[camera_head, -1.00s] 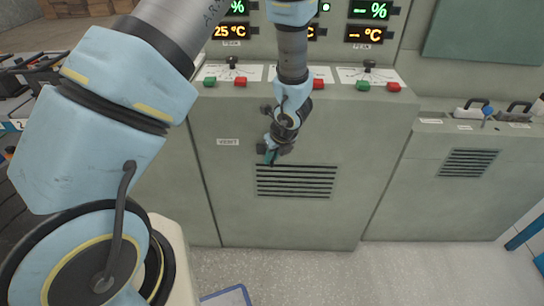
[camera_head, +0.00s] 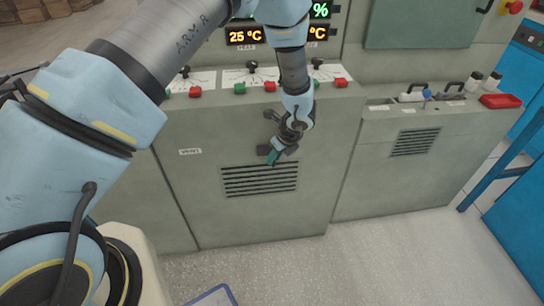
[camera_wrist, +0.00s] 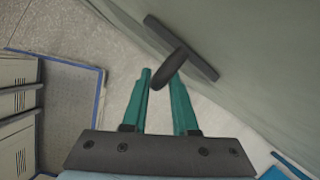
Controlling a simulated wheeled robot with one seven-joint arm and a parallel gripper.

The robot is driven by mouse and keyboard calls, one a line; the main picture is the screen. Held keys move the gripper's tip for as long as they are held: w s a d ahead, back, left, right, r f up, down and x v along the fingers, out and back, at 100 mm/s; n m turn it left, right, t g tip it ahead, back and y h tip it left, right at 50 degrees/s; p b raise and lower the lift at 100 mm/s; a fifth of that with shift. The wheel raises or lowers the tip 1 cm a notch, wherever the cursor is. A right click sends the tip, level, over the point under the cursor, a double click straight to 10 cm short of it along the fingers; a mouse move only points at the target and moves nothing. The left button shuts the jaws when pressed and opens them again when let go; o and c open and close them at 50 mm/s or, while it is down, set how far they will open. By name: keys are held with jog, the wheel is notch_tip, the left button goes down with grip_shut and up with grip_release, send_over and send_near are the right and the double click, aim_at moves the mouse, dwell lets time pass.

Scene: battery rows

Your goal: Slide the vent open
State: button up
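The vent is a louvred grille (camera_head: 260,180) with dark slots, low on the grey cabinet front, right of a small VENT label (camera_head: 190,152). My gripper (camera_head: 273,157) is in front of the cabinet, just above the grille. In the wrist view its two teal fingers (camera_wrist: 161,77) are open, with a gap between them. A dark handle (camera_wrist: 180,52), a flat bar with a stub, stands out from the panel at the fingertips. The stub end shows close to the gap; I cannot tell whether it touches a finger.
Levers with red and green buttons (camera_head: 239,88) line the ledge above. A second grille (camera_head: 414,142) is on the right cabinet, with bottles and a red tray (camera_head: 500,100) on top. A blue frame (camera_head: 500,180) stands at the right. The floor in front is mostly clear.

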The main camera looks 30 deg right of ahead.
jog(key=o, duration=0.4)
jog(key=shift+c, duration=0.2)
jog(key=shift+s+r, duration=0.1)
jog(key=b+v, duration=0.1)
jog(key=v, duration=0.9)
jog(key=shift+r, duration=0.3)
jog(key=w+a+r+n+g, duration=0.1)
jog(key=w+a+r+n, duration=0.2)
jog(key=a+n, duration=0.35)
jog(key=w+a+r+n+g, duration=0.1)
jog(key=w+a+r+n, duration=0.25)
jog(key=a, duration=0.55)
jog(key=w+a+r+n+g, duration=0.1)
jog(key=w+a+r+n, duration=0.25)
jog(key=a+n, duration=0.35)
jog(key=s+a+r+n, duration=0.2)
jog(key=a+n, duration=0.6)
jog(key=a, duration=0.2)
jog(key=s+a+r+n+h, duration=0.1)
jog(key=s+a+r+n, duration=0.1)
jog(key=a+n, duration=0.6)
jog(key=shift+s+a+r, duration=0.35)
jog(key=shift+a+r, duration=0.3)
jog(key=shift+a, duration=0.25)
